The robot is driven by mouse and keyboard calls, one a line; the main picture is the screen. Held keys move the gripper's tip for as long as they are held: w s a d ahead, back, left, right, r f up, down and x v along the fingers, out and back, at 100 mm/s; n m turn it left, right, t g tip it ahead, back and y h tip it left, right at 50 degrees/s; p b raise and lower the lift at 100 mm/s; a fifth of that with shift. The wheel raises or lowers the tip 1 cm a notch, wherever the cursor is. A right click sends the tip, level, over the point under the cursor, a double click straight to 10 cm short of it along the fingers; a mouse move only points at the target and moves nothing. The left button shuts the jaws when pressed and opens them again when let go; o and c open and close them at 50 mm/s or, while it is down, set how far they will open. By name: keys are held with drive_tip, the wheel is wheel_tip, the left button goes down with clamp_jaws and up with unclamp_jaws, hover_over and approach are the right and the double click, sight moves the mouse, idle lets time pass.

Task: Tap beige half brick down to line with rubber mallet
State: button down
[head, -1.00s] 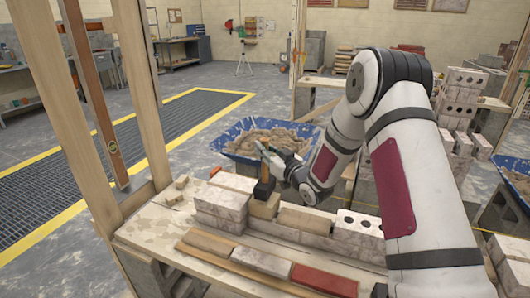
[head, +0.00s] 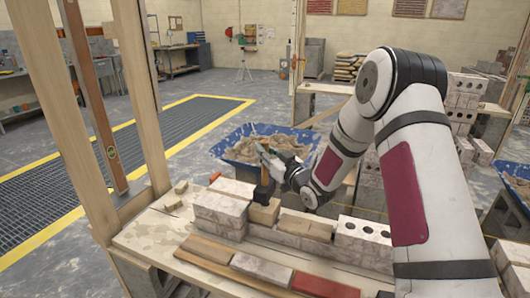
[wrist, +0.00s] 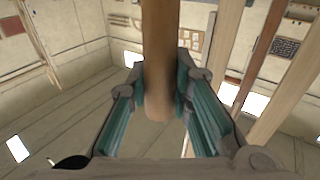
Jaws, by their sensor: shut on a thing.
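My gripper (head: 268,160) is shut on the wooden handle of the rubber mallet. The handle (wrist: 158,55) stands between the fingers (wrist: 158,88) in the wrist view. The dark mallet head (head: 264,192) hangs low at the beige half brick (head: 266,213). It hides part of that brick's upper left; I cannot tell whether the two touch. The half brick sits on the wall course, between the taller pale brick stack (head: 221,214) on the left and a flat beige brick (head: 306,226) on the right. The wrist view shows neither mallet head nor brick.
A cored brick (head: 363,232) stands at the wall's right. A row with a red brick (head: 325,283) lies along the front of the bench (head: 150,232). Small wood blocks (head: 175,195) lie at left. A blue mortar tub (head: 232,152) is behind. Timber posts (head: 140,90) rise at left.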

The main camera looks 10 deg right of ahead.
wheel_tip(320, 180, down, 4)
drive_tip(key=b, duration=0.2)
drive_tip(key=shift+w+f+b, duration=0.1)
drive_tip(key=shift+b, duration=0.3)
wheel_tip(320, 180, up, 5)
drive_tip(key=shift+p, duration=1.25)
drive_tip(key=shift+r+p, duration=1.1)
drive_tip(key=shift+r, duration=1.4)
